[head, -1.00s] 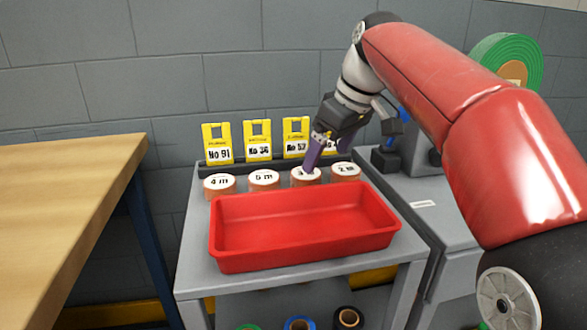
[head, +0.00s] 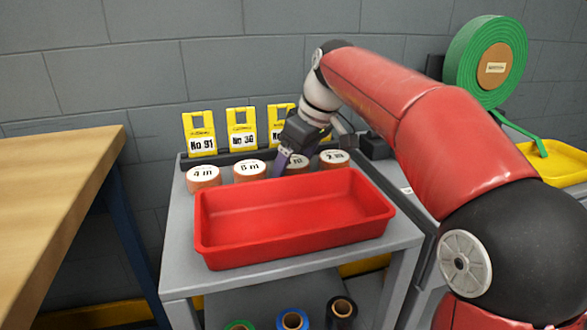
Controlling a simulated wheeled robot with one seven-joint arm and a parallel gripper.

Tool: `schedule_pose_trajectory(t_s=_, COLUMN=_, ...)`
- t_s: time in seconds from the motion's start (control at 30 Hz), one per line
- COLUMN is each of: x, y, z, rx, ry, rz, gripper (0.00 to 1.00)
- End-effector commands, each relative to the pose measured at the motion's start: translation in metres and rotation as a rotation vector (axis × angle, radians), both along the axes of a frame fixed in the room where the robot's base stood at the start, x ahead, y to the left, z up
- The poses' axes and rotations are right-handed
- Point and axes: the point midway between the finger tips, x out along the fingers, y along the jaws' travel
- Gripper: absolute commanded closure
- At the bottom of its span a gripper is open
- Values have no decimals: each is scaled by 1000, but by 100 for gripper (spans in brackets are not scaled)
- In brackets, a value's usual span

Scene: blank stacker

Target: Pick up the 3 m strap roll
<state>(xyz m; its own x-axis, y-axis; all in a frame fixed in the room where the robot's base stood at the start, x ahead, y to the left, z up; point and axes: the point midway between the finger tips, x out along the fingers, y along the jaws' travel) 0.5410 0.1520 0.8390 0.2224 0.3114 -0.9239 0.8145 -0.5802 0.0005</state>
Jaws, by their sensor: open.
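Several orange-sided strap rolls with white labelled tops stand in a row behind the red tray (head: 208,233). From the left are the 4 m roll (head: 203,178), a roll that seems to read 5 m or 6 m (head: 250,171), a partly covered roll (head: 298,167) and the 2 m roll (head: 333,158). Only the "m" shows clearly on the covered roll; by the other labels it is likely the 3 m roll. My gripper (head: 281,167) is open and points down at this roll's left side. A purple finger hides part of it; I cannot tell whether they touch.
Yellow numbered tags (head: 241,132) stand behind the rolls. The tray is empty, on a grey cart (head: 180,262). Coloured spools (head: 292,319) sit on its lower shelf. A wooden table (head: 60,190) is at left. A green strap reel (head: 485,62) and yellow tray (head: 556,163) are at right.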

Motion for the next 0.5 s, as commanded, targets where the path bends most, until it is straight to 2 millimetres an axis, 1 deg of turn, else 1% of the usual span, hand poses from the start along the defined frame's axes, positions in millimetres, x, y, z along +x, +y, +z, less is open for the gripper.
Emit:
schedule_pose_trajectory(t_s=0.07, x=0, y=0, z=0, rx=0, ry=0, rz=0, gripper=16)
schedule_pose_trajectory(t_s=0.43, x=0, y=0, z=1, rx=0, ry=0, rz=0, gripper=64)
schedule_pose_trajectory(t_s=0.5, x=0, y=0, z=1, rx=0, ry=0, rz=0, gripper=65)
